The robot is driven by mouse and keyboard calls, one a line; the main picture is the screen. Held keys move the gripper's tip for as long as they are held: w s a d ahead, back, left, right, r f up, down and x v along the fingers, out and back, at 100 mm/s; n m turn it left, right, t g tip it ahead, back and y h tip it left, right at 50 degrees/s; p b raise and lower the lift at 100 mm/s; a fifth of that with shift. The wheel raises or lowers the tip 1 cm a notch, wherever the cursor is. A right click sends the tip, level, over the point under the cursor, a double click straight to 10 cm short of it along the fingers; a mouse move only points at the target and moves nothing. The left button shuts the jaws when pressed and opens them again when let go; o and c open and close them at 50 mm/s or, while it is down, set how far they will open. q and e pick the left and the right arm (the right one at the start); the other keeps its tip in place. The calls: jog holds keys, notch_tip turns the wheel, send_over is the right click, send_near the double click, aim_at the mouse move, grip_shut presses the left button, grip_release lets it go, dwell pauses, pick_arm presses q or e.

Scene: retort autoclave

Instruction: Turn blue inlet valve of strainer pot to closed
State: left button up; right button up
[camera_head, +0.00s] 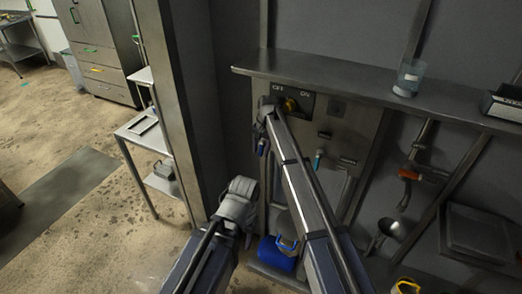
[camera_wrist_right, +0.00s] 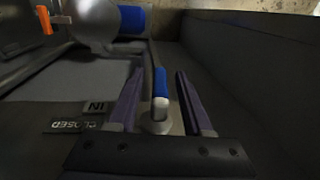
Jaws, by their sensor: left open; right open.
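The blue inlet valve handle (camera_wrist_right: 161,84) stands up between the two fingers of my right gripper (camera_wrist_right: 159,72) in the right wrist view. The gripper is open, with a finger on each side of the handle and gaps visible beside it. The handle's grey base (camera_wrist_right: 158,123) is below it. An "IN" label (camera_wrist_right: 95,106) and a "CLOSED" label (camera_wrist_right: 73,125) appear upside down to its left. In the head view my right gripper (camera_head: 262,147) is small, below the panel's left side. My left gripper (camera_head: 237,205) is lower and away from the valve; its fingers are hard to see.
A silver cylinder (camera_wrist_right: 95,22) with a blue part (camera_wrist_right: 132,19) and an orange handle (camera_wrist_right: 43,20) lie beyond the valve. Open floor is at left.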

aim_at(262, 142)
jog(key=shift+r, duration=0.1)
jog(key=r+p, duration=0.5)
jog(key=d+r+p, duration=0.1)
jog(key=r+p, duration=0.1)
jog(key=shift+s+r+p, duration=0.25)
jog(key=shift+r+p, duration=0.05)
jog(key=shift+p, duration=0.1)
